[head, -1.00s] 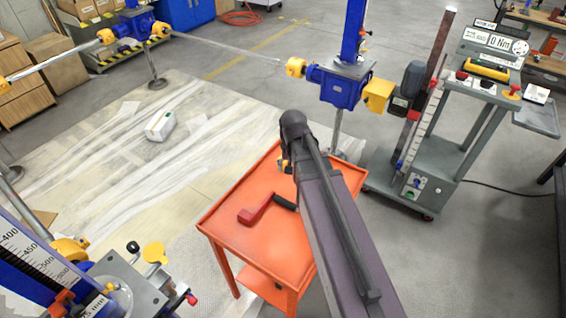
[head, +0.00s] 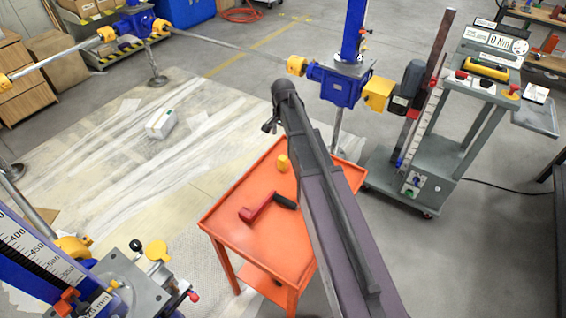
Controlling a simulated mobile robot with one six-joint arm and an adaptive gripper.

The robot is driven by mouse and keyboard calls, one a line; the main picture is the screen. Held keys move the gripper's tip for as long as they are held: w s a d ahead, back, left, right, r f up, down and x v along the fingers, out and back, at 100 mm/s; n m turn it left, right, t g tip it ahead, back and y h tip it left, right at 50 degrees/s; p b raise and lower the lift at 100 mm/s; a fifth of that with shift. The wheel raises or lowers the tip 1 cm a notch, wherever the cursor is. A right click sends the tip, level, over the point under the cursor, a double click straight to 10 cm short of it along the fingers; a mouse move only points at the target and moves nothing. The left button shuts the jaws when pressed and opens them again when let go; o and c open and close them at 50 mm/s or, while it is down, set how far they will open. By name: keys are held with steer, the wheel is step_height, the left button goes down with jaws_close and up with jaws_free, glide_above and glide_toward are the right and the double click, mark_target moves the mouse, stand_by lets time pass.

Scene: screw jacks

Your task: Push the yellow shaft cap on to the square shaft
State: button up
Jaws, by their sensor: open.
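A small yellow piece that looks like the shaft cap (head: 282,163) rests on the orange cart (head: 225,215) near its far edge. My gripper (head: 268,127) is a small dark shape at the far end of my arm. In the picture it lies above and left of the yellow piece, apart from it, and appears empty. Its jaws are open, though the fingers are tiny here. I cannot make out the square shaft for certain. A blue gearbox (head: 335,87) with yellow parts stands beyond the cart.
A red crank with a black handle (head: 262,209) lies on the cart. A grey test trolley (head: 465,130) stands at right, and a screw jack (head: 135,290) at lower left. A white box (head: 161,123) lies on the sheeted floor, which is otherwise mostly clear.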

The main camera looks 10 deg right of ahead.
steer(key=b, duration=0.6)
glide_above(283, 157)
steer(key=shift+f, duration=3.25)
steer(key=shift+f+b, duration=1.05)
steer(key=shift+b, duration=0.2)
steer(key=shift+f, duration=0.1)
steer(key=shift+s+a+f+b, duration=0.1)
steer(key=shift+f+b, duration=2.4)
steer(key=shift+b, duration=0.1)
jaws_close()
